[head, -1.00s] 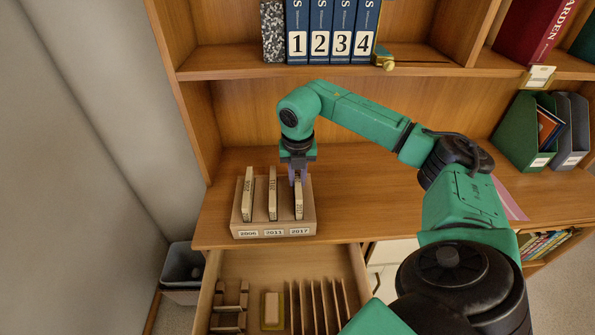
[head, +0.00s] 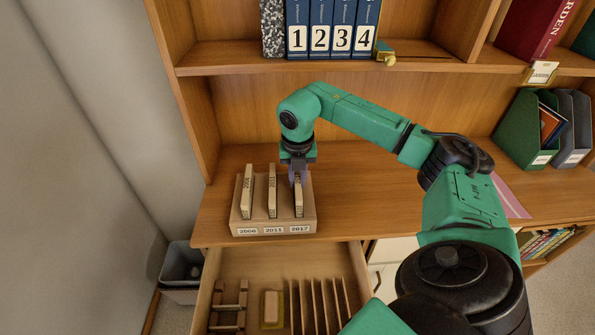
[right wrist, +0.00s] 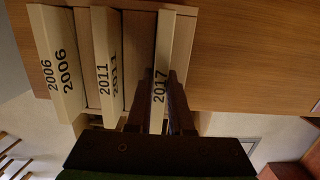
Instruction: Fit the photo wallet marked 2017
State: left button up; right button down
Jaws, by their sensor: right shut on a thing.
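The photo wallet marked 2017 (head: 298,204) is cream and stands upright in the right-hand slot of a wooden block (head: 272,222) labelled 2006, 2011 and 2017. Whether the wallet touches the slot's bottom is hidden. The wallets marked 2006 (head: 247,192) and 2011 (head: 272,192) stand in their own slots to the left. My left gripper is out of view.
An open drawer (head: 259,260) with dividers lies below the block's front edge. A shelf with numbered blue binders (head: 319,25) is above. Magazine files (head: 522,130) stand at the right. The desk behind the block is clear.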

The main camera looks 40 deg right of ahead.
jog(key=shift+f+b, duration=0.3)
jog(key=shift+f, duration=0.15)
dwell(0.3)
jog(key=c, duration=0.7)
grip_release()
jog(key=shift+c, duration=0.2)
jog(key=r, duration=0.7)
jog(key=s+a+r, duration=0.1)
jog(key=r, duration=0.2)
jog(key=shift+r, duration=0.4)
jog(key=shift+s+r+p, duration=0.15)
jog(key=shift+r+p, duration=0.15)
jog(key=shift+r, duration=0.65)
jog(key=shift+s+r+p, duration=0.1)
jog(key=shift+r+p, duration=0.15)
jog(key=shift+r, duration=0.7)
